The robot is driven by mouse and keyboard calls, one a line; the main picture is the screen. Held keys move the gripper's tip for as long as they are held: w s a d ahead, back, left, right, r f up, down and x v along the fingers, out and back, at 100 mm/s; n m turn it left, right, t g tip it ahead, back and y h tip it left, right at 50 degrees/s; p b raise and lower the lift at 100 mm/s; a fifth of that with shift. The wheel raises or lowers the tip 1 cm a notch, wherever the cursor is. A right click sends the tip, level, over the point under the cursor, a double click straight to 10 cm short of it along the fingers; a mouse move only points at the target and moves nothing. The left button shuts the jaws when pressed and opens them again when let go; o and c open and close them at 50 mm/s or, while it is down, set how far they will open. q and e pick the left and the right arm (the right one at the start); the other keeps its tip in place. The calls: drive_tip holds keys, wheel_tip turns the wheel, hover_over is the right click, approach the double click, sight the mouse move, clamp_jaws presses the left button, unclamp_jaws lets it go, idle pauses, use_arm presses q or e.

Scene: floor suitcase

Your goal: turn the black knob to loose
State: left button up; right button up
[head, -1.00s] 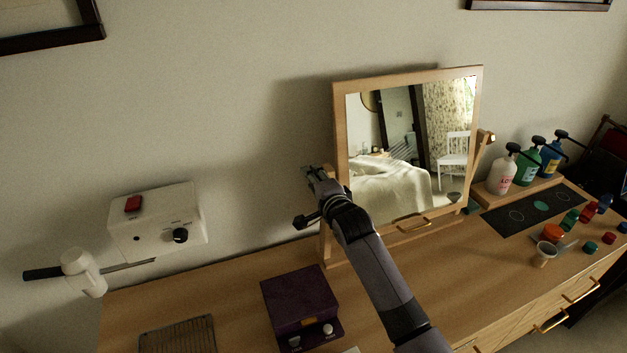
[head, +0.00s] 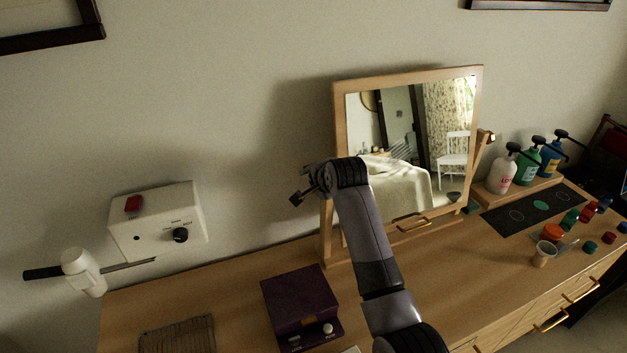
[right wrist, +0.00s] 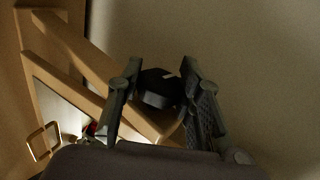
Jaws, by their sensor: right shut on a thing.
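A table mirror (head: 338,130) in a light wooden frame stands on the dresser. The black knob (right wrist: 157,86) is on the left side of its wooden stand, seen in the right wrist view. My right gripper (right wrist: 162,70) is shut on this knob, with a finger on either side of it. In the head view my right gripper (head: 308,184) is at the mirror's left edge, and the knob is hidden behind it. Any marking for loose on this knob does not show. My left gripper is not in view.
A white wall box (head: 155,220) with another dark dial and a red switch is at the left. Bottles (head: 503,172) and small caps stand at the right.

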drive_tip(key=shift+r+g, duration=0.1)
drive_tip(key=shift+g, duration=0.5)
drive_tip(key=o, duration=1.2)
drive_tip(key=shift+c, duration=0.2)
drive_tip(key=v, duration=0.7)
drive_tip(key=shift+s, duration=0.2)
drive_tip(key=shift+r, duration=0.1)
